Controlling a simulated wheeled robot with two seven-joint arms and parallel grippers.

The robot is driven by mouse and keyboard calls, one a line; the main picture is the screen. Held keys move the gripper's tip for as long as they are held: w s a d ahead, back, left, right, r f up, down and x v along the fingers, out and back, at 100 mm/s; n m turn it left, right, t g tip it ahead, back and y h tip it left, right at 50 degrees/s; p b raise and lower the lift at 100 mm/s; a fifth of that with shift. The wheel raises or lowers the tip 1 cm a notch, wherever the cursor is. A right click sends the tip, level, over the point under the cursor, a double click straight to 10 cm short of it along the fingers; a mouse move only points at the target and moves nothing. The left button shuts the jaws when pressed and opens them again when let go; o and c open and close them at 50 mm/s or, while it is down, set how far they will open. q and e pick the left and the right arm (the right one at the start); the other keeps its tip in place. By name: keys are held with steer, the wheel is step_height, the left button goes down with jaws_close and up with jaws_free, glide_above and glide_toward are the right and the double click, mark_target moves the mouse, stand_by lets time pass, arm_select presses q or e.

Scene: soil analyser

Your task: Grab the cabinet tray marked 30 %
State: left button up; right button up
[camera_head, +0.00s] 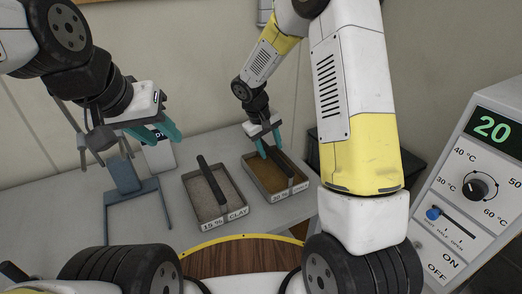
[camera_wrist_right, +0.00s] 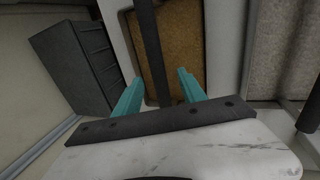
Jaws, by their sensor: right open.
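A metal tray of brown soil (camera_head: 259,188) stands on the table, with a long black handle (camera_head: 276,162) across it. Its front label is small; the number looks like 30 % but is hard to read. A second tray of grey soil (camera_head: 197,202), labelled 15 % CLAY, stands to its left. My right gripper (camera_head: 267,153) is above the brown tray. In the right wrist view its teal fingers (camera_wrist_right: 159,82) are apart, with the black handle between them, not gripped. My left gripper (camera_head: 158,133) is open and empty, left of the trays above the table.
A blue-grey stand (camera_head: 130,190) is on the table's left. A control panel (camera_head: 470,190) showing 20, with a dial and slider, is at the right. A dark cabinet (camera_wrist_right: 72,62) shows in the right wrist view. A round wooden surface (camera_head: 243,258) is in front.

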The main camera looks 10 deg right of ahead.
mark_target(275, 171)
steer(key=x, duration=0.7)
steer(key=shift+d+f, duration=0.2)
steer(key=shift+f, duration=0.1)
jaws_close()
stand_by(1.1)
